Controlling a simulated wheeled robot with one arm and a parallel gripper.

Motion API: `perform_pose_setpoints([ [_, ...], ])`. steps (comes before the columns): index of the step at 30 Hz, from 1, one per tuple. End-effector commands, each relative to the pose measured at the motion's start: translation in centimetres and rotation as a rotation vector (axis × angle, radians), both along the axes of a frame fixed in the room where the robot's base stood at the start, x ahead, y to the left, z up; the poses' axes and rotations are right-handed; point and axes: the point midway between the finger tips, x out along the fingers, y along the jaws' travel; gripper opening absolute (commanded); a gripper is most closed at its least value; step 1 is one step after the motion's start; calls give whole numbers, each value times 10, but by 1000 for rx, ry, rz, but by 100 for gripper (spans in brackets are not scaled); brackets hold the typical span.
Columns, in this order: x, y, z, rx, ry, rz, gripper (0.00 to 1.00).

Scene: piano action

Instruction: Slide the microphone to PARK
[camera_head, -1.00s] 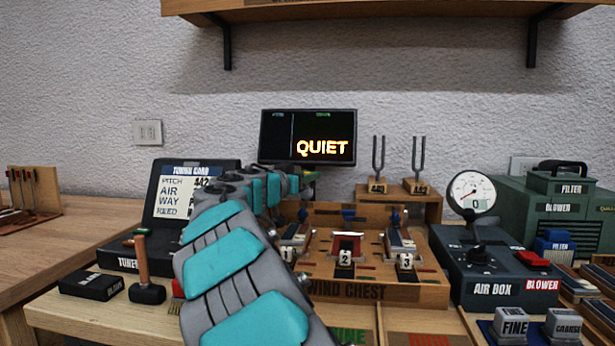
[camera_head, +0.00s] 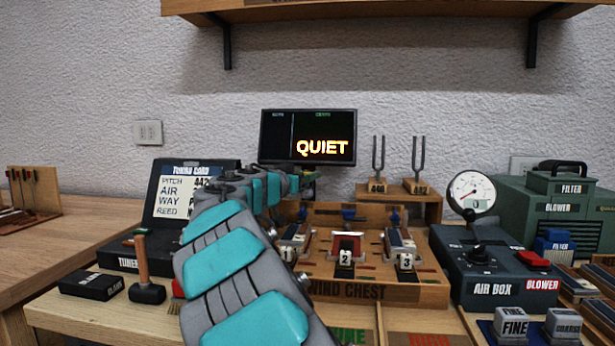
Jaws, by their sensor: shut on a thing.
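My gripper (camera_head: 308,180) is at the far end of my grey and teal arm, just below the screen and behind the wind chest. It is small in view and partly hidden by my wrist. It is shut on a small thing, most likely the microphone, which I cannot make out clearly. No PARK marking is readable. The wind chest (camera_head: 375,292) carries several reed blocks, with the numbers 2 and 3 readable. The screen (camera_head: 308,115) reads QUIET.
A tuner (camera_head: 117,257) with a card and a hammer (camera_head: 147,293) stand left of my arm. Two tuning forks (camera_head: 378,160) stand on a wooden riser (camera_head: 434,208) at the back. The air box (camera_head: 493,290) with its gauge is on the right. A shelf (camera_head: 400,8) hangs above.

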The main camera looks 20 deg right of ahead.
Motion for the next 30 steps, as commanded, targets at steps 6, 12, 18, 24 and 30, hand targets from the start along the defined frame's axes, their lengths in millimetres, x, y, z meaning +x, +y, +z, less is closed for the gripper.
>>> perform_pose_setpoints([
  [6, 0, 0, 0, 0, 0, 0, 0],
  [12, 1, 1, -1, -1, -1, 0, 0],
  [18, 13, 16, -2, -3, -4, 4, 0],
  [24, 25, 36, -1, -4, -6, 4, 0],
  [30, 35, 50, 1, -6, -6, 2, 0],
])
